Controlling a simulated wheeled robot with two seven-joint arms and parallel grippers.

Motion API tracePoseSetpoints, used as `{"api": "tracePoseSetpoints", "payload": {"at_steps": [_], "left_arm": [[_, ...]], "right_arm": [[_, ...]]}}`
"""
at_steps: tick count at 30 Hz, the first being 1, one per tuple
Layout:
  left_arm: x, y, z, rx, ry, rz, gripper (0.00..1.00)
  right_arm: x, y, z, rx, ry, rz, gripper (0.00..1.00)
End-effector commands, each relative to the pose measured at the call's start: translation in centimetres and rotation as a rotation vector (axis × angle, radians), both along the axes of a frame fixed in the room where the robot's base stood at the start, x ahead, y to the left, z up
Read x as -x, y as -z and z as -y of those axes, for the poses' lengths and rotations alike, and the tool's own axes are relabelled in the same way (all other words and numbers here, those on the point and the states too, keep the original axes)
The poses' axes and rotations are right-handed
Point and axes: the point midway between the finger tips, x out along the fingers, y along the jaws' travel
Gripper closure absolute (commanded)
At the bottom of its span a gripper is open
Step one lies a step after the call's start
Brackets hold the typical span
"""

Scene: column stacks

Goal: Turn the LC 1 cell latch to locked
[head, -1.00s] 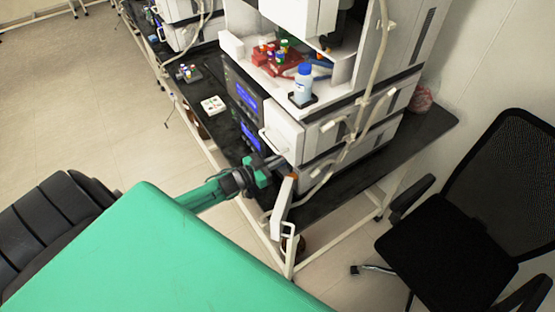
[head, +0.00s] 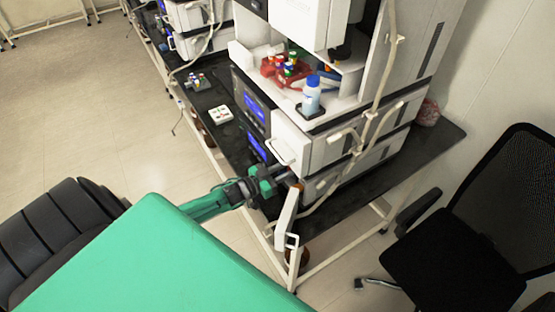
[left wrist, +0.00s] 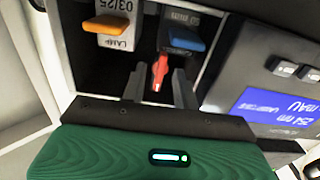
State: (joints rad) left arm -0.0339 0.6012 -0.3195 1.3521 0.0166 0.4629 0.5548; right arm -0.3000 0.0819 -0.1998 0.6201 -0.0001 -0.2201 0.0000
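A small red lever (left wrist: 159,73), which looks like the cell latch, sits in the dark open compartment between and just below two handles. It points roughly up and down in the left wrist view. My left gripper (left wrist: 158,88) is open, with one dark finger on each side of the red lever and gaps visible between. In the head view my left gripper (head: 284,176) reaches into the lower module of the near stack beside its open white door (head: 286,217). The latch itself is hidden there. My right gripper is not in view.
An orange handle (left wrist: 108,24) and a blue handle (left wrist: 182,38) sit close beyond the fingers. A lit blue display (left wrist: 262,107) is at the right. A blue-capped bottle (head: 311,95) stands on the stack. A black chair (head: 455,220) is at the right.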

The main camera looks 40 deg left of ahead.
Motion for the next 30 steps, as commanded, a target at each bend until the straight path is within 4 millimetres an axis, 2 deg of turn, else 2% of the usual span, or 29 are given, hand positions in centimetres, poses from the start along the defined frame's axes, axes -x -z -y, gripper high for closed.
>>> {"api": "tracePoseSetpoints", "payload": {"at_steps": [5,21,30], "left_arm": [[1.3,0.2,-0.5,-0.001,0.000,-0.002,0.70],[9.2,0.3,-3.8,-0.002,0.000,-0.004,0.70],[12.2,0.2,-5.1,0.000,0.000,-0.003,0.70]], "right_arm": [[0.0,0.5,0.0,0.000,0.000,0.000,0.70],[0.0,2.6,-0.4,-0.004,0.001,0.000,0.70],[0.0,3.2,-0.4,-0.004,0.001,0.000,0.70]]}}
